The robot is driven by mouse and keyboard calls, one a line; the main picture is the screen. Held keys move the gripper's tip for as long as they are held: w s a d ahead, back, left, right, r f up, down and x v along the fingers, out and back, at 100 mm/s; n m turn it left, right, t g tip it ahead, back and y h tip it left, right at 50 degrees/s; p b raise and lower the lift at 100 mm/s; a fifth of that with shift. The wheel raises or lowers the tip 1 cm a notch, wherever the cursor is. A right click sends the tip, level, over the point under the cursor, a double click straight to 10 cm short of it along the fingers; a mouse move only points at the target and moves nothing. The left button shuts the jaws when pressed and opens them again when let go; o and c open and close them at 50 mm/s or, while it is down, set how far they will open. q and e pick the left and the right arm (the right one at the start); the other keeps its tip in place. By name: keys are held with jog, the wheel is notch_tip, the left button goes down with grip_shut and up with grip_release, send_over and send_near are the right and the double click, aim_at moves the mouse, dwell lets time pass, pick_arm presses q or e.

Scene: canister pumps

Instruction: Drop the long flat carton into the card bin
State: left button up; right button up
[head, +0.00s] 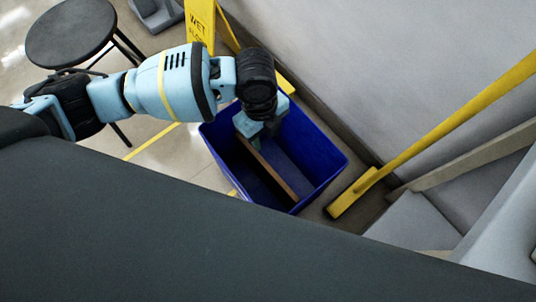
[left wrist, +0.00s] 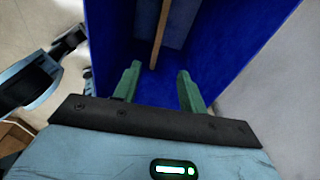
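The blue card bin (head: 320,172) stands on the floor, open at the top; its wall also shows in the left wrist view (left wrist: 235,45). A long narrow brown strip (head: 272,171), seemingly the edge of the long flat carton, lies slantwise inside the bin. The strip also shows in the left wrist view (left wrist: 159,38), beyond the fingertips and apart from them. My left gripper (head: 262,136) points down into the bin near the strip's upper end. Its green fingers (left wrist: 157,78) are apart with nothing between them. My right gripper is not in view.
A pale wall (head: 350,70) runs behind the bin. A yellow-handled broom (head: 440,115) leans right of it. A yellow wet-floor sign (head: 200,22) stands behind my left arm. A dark round stool (head: 70,32) stands at the upper left.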

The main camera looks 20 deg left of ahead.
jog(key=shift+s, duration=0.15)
pick_arm(q)
notch_tip(320, 180, up, 8)
jog(key=p, duration=0.3)
jog(key=shift+w+a, duration=0.2)
jog(key=shift+a, duration=0.2)
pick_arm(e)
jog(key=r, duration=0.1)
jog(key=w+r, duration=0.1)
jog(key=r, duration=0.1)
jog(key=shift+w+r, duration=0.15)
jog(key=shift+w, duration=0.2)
pick_arm(q)
jog(key=shift+f, duration=0.15)
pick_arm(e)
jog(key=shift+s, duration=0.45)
pick_arm(q)
jog(key=shift+s, duration=0.1)
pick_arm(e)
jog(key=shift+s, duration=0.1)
